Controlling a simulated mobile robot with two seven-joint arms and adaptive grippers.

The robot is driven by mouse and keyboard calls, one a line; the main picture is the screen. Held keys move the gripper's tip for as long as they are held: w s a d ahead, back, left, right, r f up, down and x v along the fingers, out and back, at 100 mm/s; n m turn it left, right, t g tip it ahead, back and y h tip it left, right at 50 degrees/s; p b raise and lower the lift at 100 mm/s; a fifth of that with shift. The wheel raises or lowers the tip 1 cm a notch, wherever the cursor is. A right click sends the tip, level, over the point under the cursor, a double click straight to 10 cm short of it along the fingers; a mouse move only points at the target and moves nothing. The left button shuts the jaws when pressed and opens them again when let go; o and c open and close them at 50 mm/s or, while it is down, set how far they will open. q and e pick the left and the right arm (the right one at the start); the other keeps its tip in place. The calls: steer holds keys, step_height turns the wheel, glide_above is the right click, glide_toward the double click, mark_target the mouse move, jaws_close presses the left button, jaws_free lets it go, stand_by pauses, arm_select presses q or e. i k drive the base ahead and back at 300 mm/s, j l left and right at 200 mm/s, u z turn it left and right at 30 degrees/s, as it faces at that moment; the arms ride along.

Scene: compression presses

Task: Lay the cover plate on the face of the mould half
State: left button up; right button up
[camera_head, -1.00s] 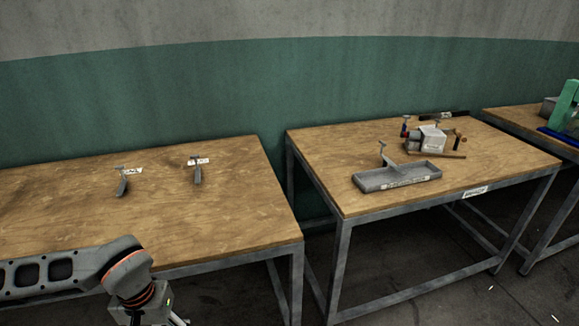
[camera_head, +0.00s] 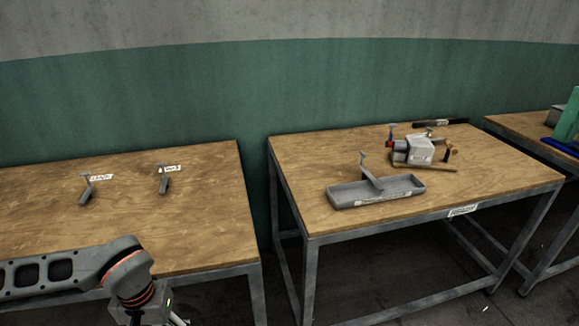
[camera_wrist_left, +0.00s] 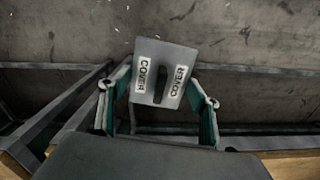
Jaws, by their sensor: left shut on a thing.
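The grey cover plate (camera_wrist_left: 180,57), with two COVER labels and a dark slot or grip in its middle, is between the fingers of my left gripper (camera_wrist_left: 160,95) in the left wrist view. The gripper is shut on it, above the floor. In the head view my left arm shows at the bottom left, its gripper (camera_head: 160,312) mostly cut off by the lower edge. A pale block (camera_head: 418,150) with a label sits in a fixture on the middle table; I cannot tell whether it is the mould half. My right gripper is not in view.
The middle table (camera_head: 300,165) also bears a grey tray (camera_head: 400,187) with a T-shaped tool. The left table (camera_head: 130,215) has two small tools beside labels. A third table with green equipment (camera_head: 569,125) stands right. A gap separates the left and middle tables.

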mark_target(422, 145)
steer(key=i+l, duration=0.15)
steer(key=l, duration=0.65)
steer(key=i+l+u, duration=0.15)
steer(key=l, duration=1.5)
steer(key=i+l+u, duration=0.15)
steer(key=l, duration=0.65)
